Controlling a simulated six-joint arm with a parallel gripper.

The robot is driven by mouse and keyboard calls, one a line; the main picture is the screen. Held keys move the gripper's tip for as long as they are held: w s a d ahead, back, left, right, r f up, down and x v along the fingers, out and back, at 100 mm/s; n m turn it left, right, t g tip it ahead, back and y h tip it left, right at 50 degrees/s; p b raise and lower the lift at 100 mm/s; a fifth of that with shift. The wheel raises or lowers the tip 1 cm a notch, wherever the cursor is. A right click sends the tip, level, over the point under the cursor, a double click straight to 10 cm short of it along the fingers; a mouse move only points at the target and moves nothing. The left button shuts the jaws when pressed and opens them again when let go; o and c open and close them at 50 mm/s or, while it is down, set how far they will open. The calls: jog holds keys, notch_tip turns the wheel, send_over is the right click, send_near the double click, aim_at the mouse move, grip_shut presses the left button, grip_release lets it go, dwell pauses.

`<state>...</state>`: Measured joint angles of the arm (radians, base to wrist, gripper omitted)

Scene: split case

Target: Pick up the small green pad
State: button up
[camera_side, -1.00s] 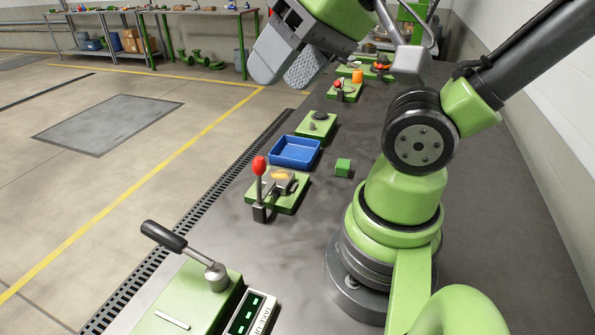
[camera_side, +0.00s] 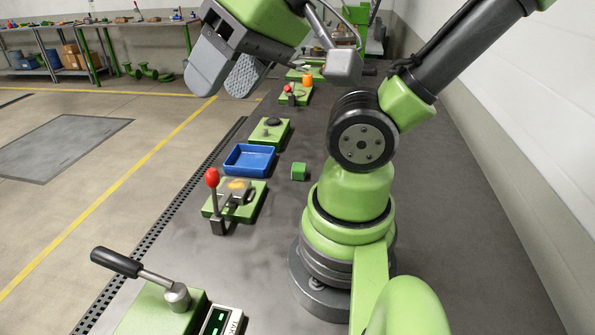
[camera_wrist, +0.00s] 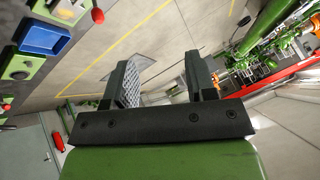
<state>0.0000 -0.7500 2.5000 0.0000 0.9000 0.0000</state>
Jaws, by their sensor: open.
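A small green block (camera_side: 299,172), the nearest match to a small green pad, sits on the dark bench top in the side view. It is just right of the blue tray and apart from it. I cannot make it out in the wrist view. My gripper (camera_side: 222,84) is high above the bench at the upper left of the side view, well away from the block. Its two grey fingers are apart with nothing between them. In the wrist view the open fingers (camera_wrist: 160,75) point toward the floor and far equipment.
The blue tray (camera_side: 248,160) stands between a green plate with a red-knobbed lever (camera_side: 212,180) and a green plate with a dark button (camera_side: 270,131). The tray also shows in the wrist view (camera_wrist: 46,37). A lever box (camera_side: 160,300) stands in front. An orange cylinder (camera_side: 307,79) is farther back.

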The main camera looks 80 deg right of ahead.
jog(key=o, duration=0.4)
